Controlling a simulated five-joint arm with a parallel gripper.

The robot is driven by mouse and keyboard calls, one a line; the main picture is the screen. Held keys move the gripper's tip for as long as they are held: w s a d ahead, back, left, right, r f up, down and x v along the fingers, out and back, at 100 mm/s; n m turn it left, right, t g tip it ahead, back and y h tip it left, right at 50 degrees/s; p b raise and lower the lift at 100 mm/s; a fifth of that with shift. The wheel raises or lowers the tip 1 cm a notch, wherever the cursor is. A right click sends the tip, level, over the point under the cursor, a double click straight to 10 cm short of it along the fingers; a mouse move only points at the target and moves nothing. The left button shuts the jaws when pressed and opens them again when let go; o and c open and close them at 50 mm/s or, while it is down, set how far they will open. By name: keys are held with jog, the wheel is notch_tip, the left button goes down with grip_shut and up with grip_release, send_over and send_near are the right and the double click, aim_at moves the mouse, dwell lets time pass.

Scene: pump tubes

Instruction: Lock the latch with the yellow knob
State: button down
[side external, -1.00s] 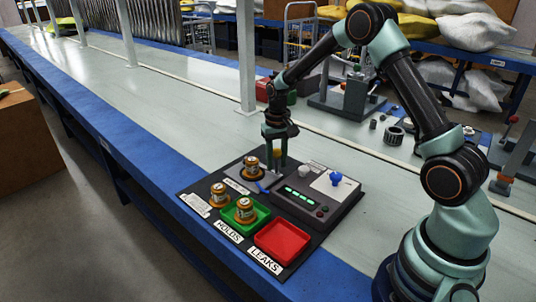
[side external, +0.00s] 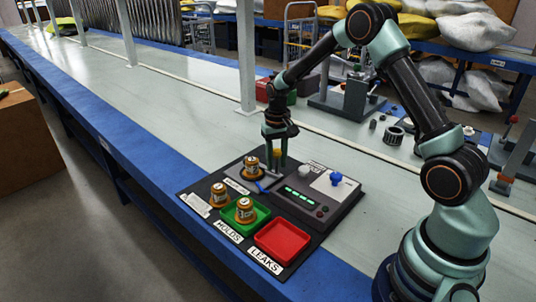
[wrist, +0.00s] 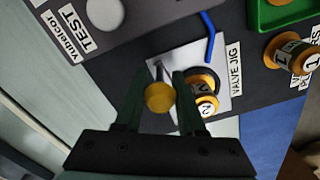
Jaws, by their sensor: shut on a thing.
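The yellow knob (wrist: 160,97) sits between the two fingers of my gripper (wrist: 158,88) in the wrist view, on a thin metal lever of the latch. My gripper is shut on it. In the side view the yellow knob (side external: 277,154) shows between the fingers of my gripper (side external: 278,160), behind the valve jig. The white jig plate (wrist: 185,52), labelled VALVE JIG, holds an orange and black valve (wrist: 203,104) marked 2, just right of the right finger. The same valve (side external: 251,167) stands upright in the side view. The lever's far end is partly hidden.
The grey tester (side external: 315,205) with green lights and a blue knob (side external: 336,178) stands to the right. A green tray (side external: 258,222) holds a valve; the red tray (side external: 282,238) is empty. Another valve (side external: 219,196) stands left of the green tray.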

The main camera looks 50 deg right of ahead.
jog(key=shift+a, duration=0.1)
dwell(0.3)
jog(key=shift+a+m, duration=0.7)
jog(key=shift+m, duration=0.2)
jog(key=c, duration=0.6)
grip_release()
notch_tip(320, 180, up, 12)
